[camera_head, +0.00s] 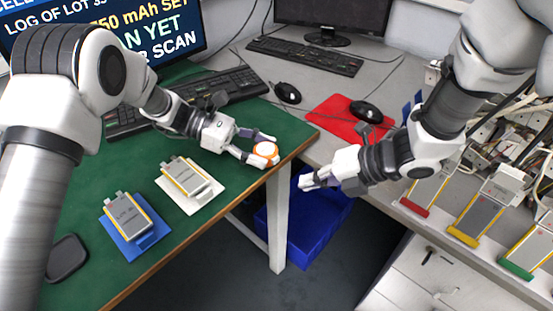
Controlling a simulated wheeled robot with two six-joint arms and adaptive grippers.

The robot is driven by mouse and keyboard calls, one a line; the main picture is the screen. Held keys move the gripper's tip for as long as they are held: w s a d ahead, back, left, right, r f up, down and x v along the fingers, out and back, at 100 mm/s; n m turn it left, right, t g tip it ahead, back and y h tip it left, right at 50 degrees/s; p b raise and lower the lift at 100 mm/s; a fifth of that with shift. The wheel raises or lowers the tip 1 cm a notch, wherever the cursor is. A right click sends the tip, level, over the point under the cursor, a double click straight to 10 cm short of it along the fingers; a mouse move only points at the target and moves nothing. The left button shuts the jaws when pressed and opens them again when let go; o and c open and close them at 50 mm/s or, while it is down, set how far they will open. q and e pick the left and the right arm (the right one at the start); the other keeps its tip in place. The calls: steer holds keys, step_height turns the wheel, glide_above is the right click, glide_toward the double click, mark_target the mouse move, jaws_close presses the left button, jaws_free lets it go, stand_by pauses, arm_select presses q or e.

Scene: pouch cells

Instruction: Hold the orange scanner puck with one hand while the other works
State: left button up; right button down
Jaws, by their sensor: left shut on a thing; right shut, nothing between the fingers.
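The orange scanner puck (265,150), with a white rim or band, is at the right edge of the green table in the head view. My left gripper (262,149) is shut on it from the left, just above or on the table edge; I cannot tell which. My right gripper (305,182) is shut and empty, over the gap between the table and the right counter. A grey pouch cell (126,213) lies on a blue mat (148,240). Another pouch cell (185,176) lies on a white mat (202,199).
Pouch cells stand at red (413,208), yellow (462,237) and green (515,268) holders on the right counter. A blue bin (322,215) is below the gap. A monitor (165,30), keyboards, mice and a red mouse pad (335,112) are behind. A dark object (67,258) lies front left.

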arm_select(q)
steer(key=o, duration=0.9)
steer(key=shift+o, duration=0.2)
steer(key=shift+a, duration=0.1)
